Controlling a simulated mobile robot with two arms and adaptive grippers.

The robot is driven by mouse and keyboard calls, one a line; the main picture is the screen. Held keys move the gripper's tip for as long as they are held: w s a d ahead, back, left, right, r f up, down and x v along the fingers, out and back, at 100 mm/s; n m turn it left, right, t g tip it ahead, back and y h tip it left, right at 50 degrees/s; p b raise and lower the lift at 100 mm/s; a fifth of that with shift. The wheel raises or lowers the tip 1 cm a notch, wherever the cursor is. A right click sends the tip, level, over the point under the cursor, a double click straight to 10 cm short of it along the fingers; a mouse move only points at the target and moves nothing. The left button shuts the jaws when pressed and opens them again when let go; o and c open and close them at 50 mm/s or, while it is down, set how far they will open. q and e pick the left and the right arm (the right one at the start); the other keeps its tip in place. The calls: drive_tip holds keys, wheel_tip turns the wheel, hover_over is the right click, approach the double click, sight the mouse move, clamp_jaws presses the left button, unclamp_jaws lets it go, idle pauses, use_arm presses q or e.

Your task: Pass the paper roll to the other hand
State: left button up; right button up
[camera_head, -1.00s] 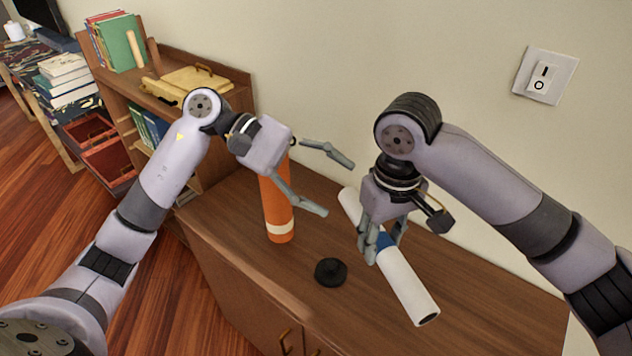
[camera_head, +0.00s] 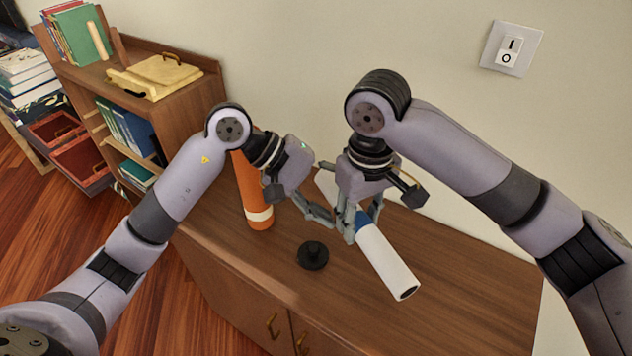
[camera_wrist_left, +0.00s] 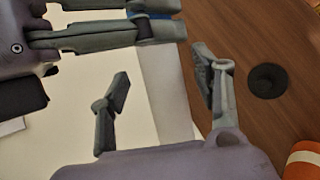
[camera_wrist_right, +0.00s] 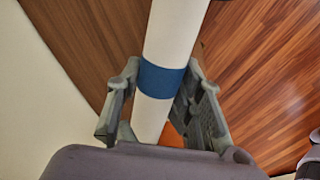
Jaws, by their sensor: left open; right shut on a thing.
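The paper roll (camera_head: 388,262) is a long white tube with a blue band, tilted and held above the cabinet top. My right gripper (camera_head: 361,222) is shut on it at the blue band; the right wrist view shows the band (camera_wrist_right: 162,82) between its fingers. My left gripper (camera_head: 328,192) is open near the roll's far part, to the left of my right gripper. In the left wrist view, the white roll (camera_wrist_left: 168,88) runs between the spread left fingers, with a gap to at least one finger. The right fingers hide part of the roll.
The wooden cabinet top (camera_head: 455,285) lies below. A small black round object (camera_head: 313,256) sits in front. A bookshelf (camera_head: 190,95) stands at left; the cabinet's right side is clear.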

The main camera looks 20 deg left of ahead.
use_arm(q)
drive_tip(key=shift+x, duration=0.95)
drive_tip(key=c, duration=1.2)
drive_tip(key=shift+c, duration=0.5)
use_arm(e)
drive_tip(key=o, duration=1.3)
drive_tip(key=shift+c, duration=0.2)
drive_tip(key=shift+r, duration=0.1)
